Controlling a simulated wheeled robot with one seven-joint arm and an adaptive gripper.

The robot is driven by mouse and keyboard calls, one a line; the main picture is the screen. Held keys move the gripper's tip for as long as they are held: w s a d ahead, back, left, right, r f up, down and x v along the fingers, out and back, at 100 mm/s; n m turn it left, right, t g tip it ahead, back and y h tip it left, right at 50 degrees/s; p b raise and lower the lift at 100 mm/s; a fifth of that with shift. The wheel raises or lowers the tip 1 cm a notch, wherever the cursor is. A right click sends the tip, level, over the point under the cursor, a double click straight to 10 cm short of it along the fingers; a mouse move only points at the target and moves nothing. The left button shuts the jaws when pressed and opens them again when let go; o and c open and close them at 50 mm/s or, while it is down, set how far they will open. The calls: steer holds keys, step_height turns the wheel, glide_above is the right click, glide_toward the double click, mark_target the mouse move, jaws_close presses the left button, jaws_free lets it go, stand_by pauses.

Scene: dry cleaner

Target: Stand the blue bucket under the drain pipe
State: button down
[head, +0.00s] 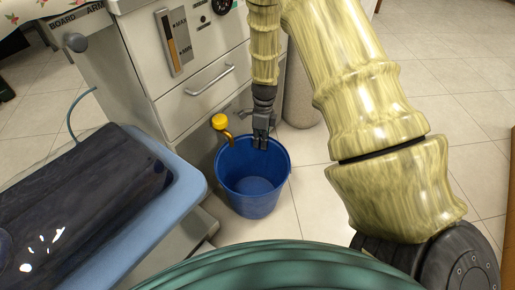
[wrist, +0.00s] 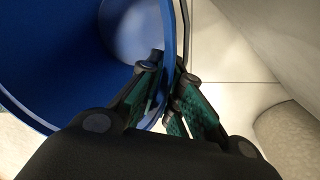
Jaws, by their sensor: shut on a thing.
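The blue bucket (head: 251,188) is upright in front of the white machine, at floor level in the head view. It looks empty. My gripper (head: 261,143) points down at the bucket's back rim and is shut on it. In the wrist view, the two fingers (wrist: 170,98) close on either side of the bucket's rim (wrist: 169,25). A copper drain pipe with a yellow knob (head: 220,122) comes out of the machine at the bucket's left rim. Its lower end appears over or beside that rim; I cannot tell which. I cannot tell whether the bucket touches the floor.
The machine (head: 203,100) with a drawer handle stands behind the bucket. A blue ironing board (head: 185,197) bearing a dark garment (head: 70,205) is at the left. A grey cylinder (head: 301,95) stands behind my gripper. Tiled floor (head: 300,205) is clear to the right.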

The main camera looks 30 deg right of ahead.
steer(key=shift+w+a+f+b, duration=0.15)
steer(key=shift+w+f+b, duration=0.05)
steer(key=shift+w+b, duration=0.2)
steer(key=shift+w+a+f+b, duration=0.15)
steer(key=shift+w+b, duration=0.1)
steer(key=shift+w, duration=0.1)
step_height(320, 180, down, 3)
steer(key=shift+r+b, duration=0.1)
steer(key=shift+b, duration=0.95)
steer(key=c, duration=1.6)
jaws_free()
steer(key=r+p, duration=0.2)
steer(key=r, duration=0.2)
steer(key=w+d+r+p, duration=0.1)
steer(key=r+p, duration=0.1)
steer(key=r, duration=0.2)
steer(key=r+p, duration=0.1)
steer(key=r, duration=0.2)
steer(key=shift+w+d+r+p, duration=0.35)
steer(key=shift+d+r+p, duration=0.05)
